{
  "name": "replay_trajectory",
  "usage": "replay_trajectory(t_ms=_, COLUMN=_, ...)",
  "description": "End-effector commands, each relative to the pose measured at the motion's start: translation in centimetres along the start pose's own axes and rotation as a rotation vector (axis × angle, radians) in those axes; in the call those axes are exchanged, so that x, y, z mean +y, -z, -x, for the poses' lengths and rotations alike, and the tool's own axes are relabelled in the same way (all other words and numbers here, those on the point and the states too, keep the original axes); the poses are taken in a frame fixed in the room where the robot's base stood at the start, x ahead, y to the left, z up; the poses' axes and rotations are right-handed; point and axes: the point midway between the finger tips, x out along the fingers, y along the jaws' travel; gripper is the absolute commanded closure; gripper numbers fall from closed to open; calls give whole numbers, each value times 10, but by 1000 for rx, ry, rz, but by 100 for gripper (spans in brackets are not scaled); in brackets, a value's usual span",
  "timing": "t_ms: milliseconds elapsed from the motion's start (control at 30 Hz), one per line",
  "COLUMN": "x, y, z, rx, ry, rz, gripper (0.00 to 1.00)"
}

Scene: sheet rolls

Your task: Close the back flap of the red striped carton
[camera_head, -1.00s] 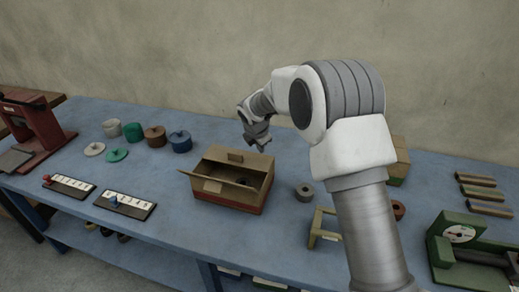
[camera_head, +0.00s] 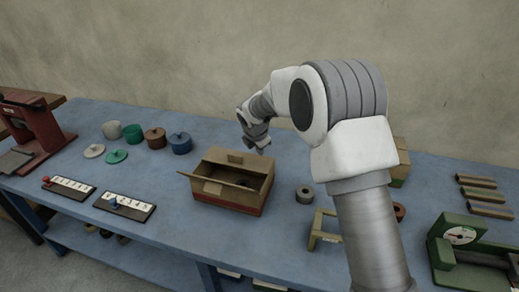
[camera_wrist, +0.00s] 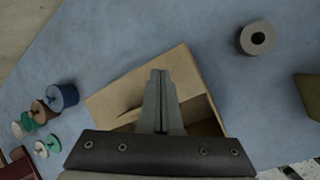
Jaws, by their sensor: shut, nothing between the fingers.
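The red striped carton (camera_head: 226,204) is an open brown cardboard box with a red band low on its side, in the middle of the bench.
A grey roll (camera_head: 305,193) lies right of the carton, with a small yellow-green frame (camera_head: 322,232) in front of it. Several coloured rolls and lids, including a blue one (camera_head: 181,143), stand at the left. Two numbered boards (camera_head: 124,206) lie front left.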

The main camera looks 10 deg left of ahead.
Motion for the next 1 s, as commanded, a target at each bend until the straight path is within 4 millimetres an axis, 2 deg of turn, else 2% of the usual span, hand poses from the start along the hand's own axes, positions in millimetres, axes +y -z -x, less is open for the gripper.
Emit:
replay_trajectory(t_ms=900, x=30, y=-30, z=76, rx=0, ry=-1, rz=0, gripper=100)
replay_trajectory(t_ms=1000, x=31, y=-31, z=80, rx=0, ry=-1, rz=0, gripper=100)
